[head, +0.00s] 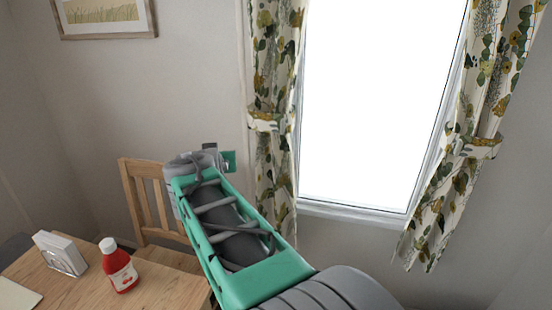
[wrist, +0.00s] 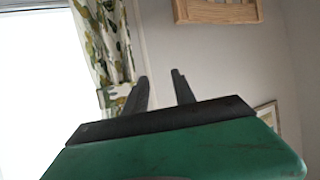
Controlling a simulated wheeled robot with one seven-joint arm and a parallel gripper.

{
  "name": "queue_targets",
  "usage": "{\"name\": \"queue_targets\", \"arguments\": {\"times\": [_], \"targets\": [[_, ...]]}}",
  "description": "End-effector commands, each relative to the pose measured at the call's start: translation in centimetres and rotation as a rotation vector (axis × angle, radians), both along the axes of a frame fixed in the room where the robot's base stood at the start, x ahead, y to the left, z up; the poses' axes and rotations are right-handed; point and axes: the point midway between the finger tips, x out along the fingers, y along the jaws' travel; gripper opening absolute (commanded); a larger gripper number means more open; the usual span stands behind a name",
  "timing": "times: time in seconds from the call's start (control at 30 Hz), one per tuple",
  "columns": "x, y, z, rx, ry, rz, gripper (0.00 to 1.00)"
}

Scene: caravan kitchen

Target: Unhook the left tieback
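The left curtain (head: 272,60) hangs beside the window in a leaf print. The left tieback (head: 265,121), in the same print, is wrapped around it. The tieback lies to the left of the fingers there, and I see no contact. In the head view my arm's end is below and left of the tieback; its fingers are hidden.
The right curtain (head: 490,70) has its own tieback (head: 480,146). A wooden chair (head: 150,195) and a table (head: 170,288) with a red bottle (head: 121,272) and a napkin holder (head: 62,256) stand at lower left. A framed picture (head: 105,14) hangs on the wall.

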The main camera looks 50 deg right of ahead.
Motion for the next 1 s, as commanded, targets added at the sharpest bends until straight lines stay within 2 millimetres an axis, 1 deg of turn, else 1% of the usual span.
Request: {"name": "queue_targets", "arguments": {"times": [0.03, 0.07, 0.1, 0.2, 0.23, 0.3, 0.37, 0.47, 0.6, 0.7, 0.8, 1.0], "targets": [[-0.5, -5.1, -3.0, -0.075, -0.069, -0.105, 0.32], [-1.0, -7.7, -2.8, -0.122, -0.109, -0.159, 0.32], [-1.9, -10.7, -2.4, -0.183, -0.154, -0.222, 0.32], [-4.0, -15.6, -1.1, -0.305, -0.23, -0.33, 0.32], [-4.5, -16.5, -0.7, -0.33, -0.244, -0.349, 0.32], [-5.2, -17.7, 0.1, -0.366, -0.263, -0.377, 0.32], [-5.3, -18.5, 0.5, -0.378, -0.268, -0.387, 0.32], [-4.8, -19.8, 0.9, -0.378, -0.268, -0.387, 0.32], [-3.7, -22.5, 0.8, -0.377, -0.265, -0.387, 0.32], [-3.0, -24.0, 0.8, -0.376, -0.266, -0.385, 0.32], [-2.6, -24.9, 0.8, -0.376, -0.267, -0.385, 0.32], [-2.4, -25.1, 0.8, -0.376, -0.269, -0.382, 0.32]]}}
